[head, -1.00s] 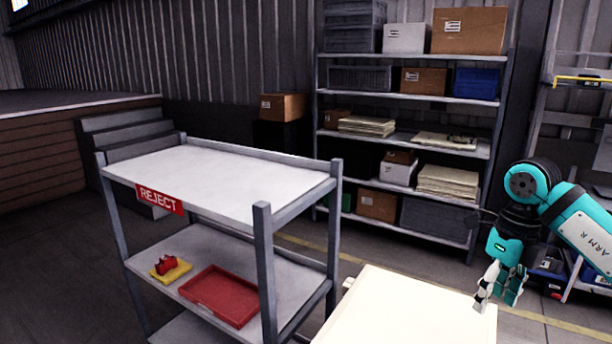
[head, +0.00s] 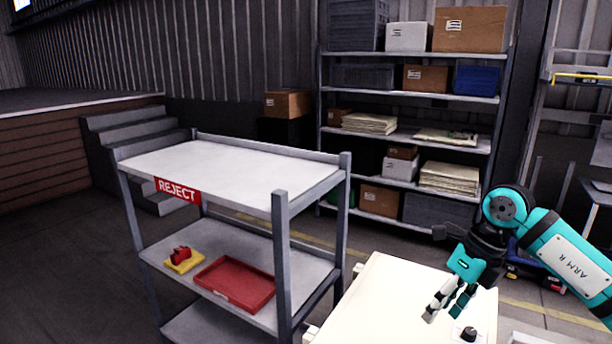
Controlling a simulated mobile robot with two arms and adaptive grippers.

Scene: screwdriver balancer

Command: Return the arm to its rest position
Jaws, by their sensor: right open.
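My right arm comes in from the right edge, teal and black, with the label "ARM R". Its right gripper (head: 446,304) points down over the cream-topped surface (head: 385,290) at the bottom of the head view. The fingers are apart, with nothing seen between them. A small black knob-like part (head: 468,334) shows on a light surface just right of the fingers. My left gripper is not in view.
A grey cart (head: 225,170) with a red REJECT sign (head: 178,190) stands left of centre, its top bare. Its middle shelf holds a red tray (head: 235,283) and a yellow-and-red item (head: 184,260). A loaded shelving rack (head: 408,95) stands behind.

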